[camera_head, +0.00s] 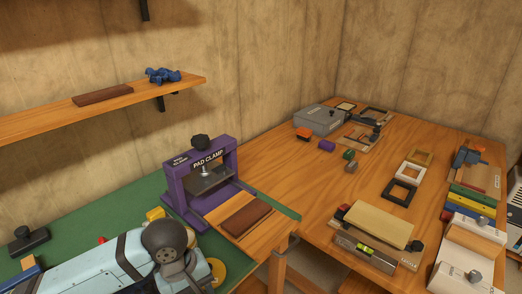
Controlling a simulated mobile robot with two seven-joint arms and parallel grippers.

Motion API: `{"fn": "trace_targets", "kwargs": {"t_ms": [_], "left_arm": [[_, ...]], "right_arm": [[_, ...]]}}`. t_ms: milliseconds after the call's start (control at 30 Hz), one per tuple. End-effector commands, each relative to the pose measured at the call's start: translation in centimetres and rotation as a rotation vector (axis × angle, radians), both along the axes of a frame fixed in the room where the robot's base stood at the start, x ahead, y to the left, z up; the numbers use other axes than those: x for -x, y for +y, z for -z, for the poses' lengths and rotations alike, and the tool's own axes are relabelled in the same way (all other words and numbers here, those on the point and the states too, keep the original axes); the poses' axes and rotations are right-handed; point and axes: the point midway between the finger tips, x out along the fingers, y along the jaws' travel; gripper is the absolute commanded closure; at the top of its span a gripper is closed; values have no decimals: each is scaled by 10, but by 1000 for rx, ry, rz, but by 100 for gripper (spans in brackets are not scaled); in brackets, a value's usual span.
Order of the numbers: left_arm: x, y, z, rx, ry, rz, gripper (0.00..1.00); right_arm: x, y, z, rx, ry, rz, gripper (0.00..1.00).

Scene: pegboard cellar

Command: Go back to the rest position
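Neither my left nor my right gripper shows in the head view. A pale blue body with a dark round joint fills the bottom left, over the green mat; I cannot tell whether it is part of my arm. The task names no object. The purple pad clamp (172,194) stands upright on the green mat (130,215). A dark red-brown pad (246,219) lies on the wooden board in front of it.
A wooden table (300,185) carries a grey box (318,119), square frames (402,190), a tan block (373,224) and several colored bars (474,201) at right. A wall shelf (130,97) holds a brown slab (103,95) and a blue object (163,76). The table's middle has free room.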

Motion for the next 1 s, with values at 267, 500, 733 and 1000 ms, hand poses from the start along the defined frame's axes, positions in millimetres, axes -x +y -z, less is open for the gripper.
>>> {"fn": "trace_targets", "kwargs": {"t_ms": [267,500,733,1000], "left_arm": [[-1,-46,5,264,-183,150,49],[-5,-64,12,419,-527,263,49],[10,-34,31,291,-879,360,49],[69,33,59,-90,-1098,555,49]], "right_arm": [[-4,-3,-33,12,-18,-3,57],[-1,-5,-62,21,-26,-5,57],[6,-6,-87,31,-23,-9,57],[6,-8,-117,40,-39,-13,57]]}}
